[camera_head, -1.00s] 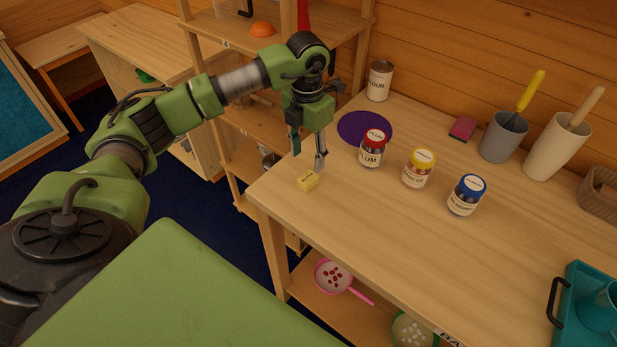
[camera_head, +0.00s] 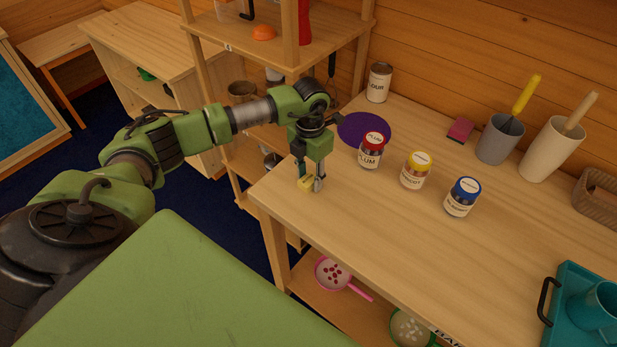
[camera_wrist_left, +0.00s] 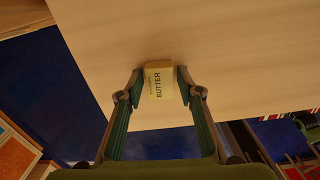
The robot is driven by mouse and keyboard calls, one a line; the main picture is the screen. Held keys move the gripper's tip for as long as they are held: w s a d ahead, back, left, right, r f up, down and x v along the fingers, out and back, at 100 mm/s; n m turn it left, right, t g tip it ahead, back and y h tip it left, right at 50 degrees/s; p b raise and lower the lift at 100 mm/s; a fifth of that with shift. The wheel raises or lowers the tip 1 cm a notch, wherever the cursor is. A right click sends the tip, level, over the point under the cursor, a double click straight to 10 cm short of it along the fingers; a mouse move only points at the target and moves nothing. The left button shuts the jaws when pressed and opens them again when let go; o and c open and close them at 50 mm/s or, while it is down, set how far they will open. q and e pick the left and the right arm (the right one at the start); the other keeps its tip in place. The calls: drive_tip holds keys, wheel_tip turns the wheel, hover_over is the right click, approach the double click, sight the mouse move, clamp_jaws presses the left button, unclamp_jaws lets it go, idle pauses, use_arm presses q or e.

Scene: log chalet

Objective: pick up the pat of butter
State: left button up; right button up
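The pat of butter is a small pale yellow block (camera_head: 305,184) lying on the near left corner of the wooden table (camera_head: 400,240). It also shows in the left wrist view (camera_wrist_left: 158,82), with the word BUTTER on its label. My left gripper (camera_head: 310,182) points down over it, one finger on each side. In the left wrist view the fingertips (camera_wrist_left: 160,84) flank the block very closely, with a thin gap seeming to remain at the right finger. The block still rests on the table. My right gripper is out of view.
Plum (camera_head: 371,152), yellow-lidded (camera_head: 415,171) and blue-lidded (camera_head: 462,197) jars stand right of the gripper. A purple round mat (camera_head: 352,128) and a flour can (camera_head: 378,84) lie behind. A shelf unit (camera_head: 298,40) rises behind the arm. The table's front middle is clear.

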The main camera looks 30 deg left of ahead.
use_arm(q)
drive_tip(key=c, duration=0.6)
drive_tip(key=shift+o, duration=0.2)
